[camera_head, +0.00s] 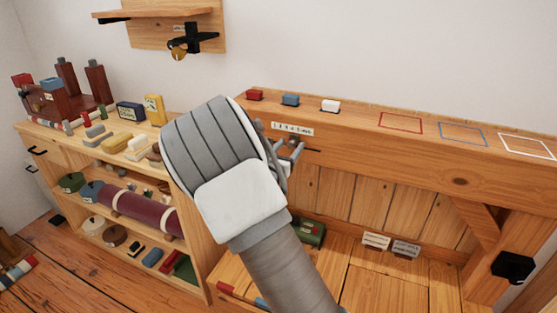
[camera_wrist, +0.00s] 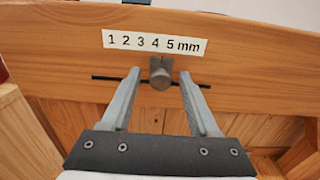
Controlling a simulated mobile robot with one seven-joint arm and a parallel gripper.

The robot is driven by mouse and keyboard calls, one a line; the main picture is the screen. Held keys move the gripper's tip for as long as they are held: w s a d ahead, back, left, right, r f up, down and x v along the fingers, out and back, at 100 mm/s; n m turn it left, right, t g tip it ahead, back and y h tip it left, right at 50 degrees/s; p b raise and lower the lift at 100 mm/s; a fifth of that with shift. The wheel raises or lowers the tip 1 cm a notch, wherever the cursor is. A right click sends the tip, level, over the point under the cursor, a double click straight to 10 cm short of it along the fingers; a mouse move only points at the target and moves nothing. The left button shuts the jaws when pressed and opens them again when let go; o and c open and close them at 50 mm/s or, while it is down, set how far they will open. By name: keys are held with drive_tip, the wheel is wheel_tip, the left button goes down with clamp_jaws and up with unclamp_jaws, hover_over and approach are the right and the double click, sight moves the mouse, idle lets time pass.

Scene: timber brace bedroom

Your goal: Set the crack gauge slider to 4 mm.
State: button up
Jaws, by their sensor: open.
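The crack gauge is on the front face of a timber beam. Its white scale label (camera_wrist: 154,43) reads 1 2 3 4 5 mm; the label also shows in the head view (camera_head: 292,129). The grey slider (camera_wrist: 161,74) has a round knob and sits on a thin dark slot (camera_wrist: 104,78) below the label. It stands under the 4, perhaps slightly toward the 5; I cannot tell the exact reading. My gripper (camera_wrist: 159,76) is open, with one finger on each side of the knob and visible gaps between. In the head view, my gripper (camera_head: 293,150) reaches the beam just below the label.
A loaded shelf unit (camera_head: 190,250) stands left. A wall shelf (camera_head: 160,12) with a dark bracket hangs above. Wall space above the beam is clear.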

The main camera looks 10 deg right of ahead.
drive_tip(key=p+v, duration=0.3)
drive_tip(key=v, duration=1.3)
drive_tip(key=shift+s+a, duration=0.15)
drive_tip(key=shift+s, duration=0.1)
